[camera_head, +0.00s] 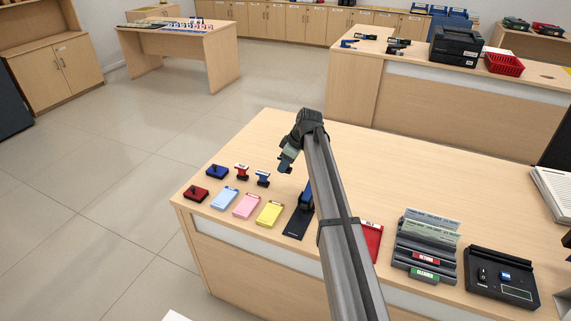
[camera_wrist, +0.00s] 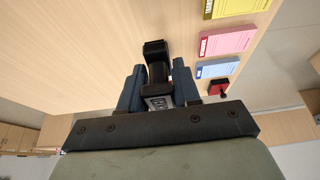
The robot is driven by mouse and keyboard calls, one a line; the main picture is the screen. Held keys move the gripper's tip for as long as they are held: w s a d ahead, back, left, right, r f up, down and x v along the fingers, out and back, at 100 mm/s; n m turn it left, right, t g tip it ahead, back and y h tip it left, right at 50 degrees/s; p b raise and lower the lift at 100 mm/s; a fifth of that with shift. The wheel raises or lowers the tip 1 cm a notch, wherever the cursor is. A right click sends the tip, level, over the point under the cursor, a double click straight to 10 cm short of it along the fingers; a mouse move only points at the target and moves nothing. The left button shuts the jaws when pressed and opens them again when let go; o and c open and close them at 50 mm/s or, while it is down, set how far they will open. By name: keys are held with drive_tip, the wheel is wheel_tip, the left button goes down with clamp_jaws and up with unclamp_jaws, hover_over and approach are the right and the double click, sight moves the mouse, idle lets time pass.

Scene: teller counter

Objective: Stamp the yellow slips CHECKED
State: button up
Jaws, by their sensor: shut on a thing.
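The yellow slips (camera_head: 270,213) lie in a pad near the counter's front edge, right of the pink slips. Their edge also shows at the top of the wrist view (camera_wrist: 238,8). My gripper (camera_head: 286,163) is above the counter, behind the slips. In the wrist view my gripper (camera_wrist: 158,88) is shut on a black stamp-like thing (camera_wrist: 156,52), clear of the slips. Its label cannot be read. A red stamp (camera_head: 241,171) and a blue stamp (camera_head: 263,178) stand left of my gripper. A blue ink pad (camera_head: 217,171) and a red ink pad (camera_head: 196,193) lie at the left end.
Pink slips (camera_head: 246,206) and light blue slips (camera_head: 224,198) lie left of the yellow ones. A dark mat (camera_head: 297,222) with a blue device (camera_head: 306,196), partly behind my arm, is to the right. A slip rack (camera_head: 425,245) and a black terminal (camera_head: 500,277) stand farther right.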

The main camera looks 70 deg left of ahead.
drive_tip(key=shift+s+a, duration=0.1)
drive_tip(key=shift+s, duration=0.3)
drive_tip(key=s+d, duration=0.3)
drive_tip(key=s, duration=0.1)
drive_tip(key=g, duration=0.1)
hover_over(266, 211)
drive_tip(key=w+d, duration=0.1)
drive_tip(key=w, duration=0.1)
drive_tip(key=f, duration=0.2)
drive_tip(key=shift+s+f, duration=0.2)
drive_tip(key=shift+f, duration=2.35)
drive_tip(key=shift+f, duration=0.6)
drive_tip(key=shift+r, duration=0.15)
drive_tip(key=shift+r, duration=2.9)
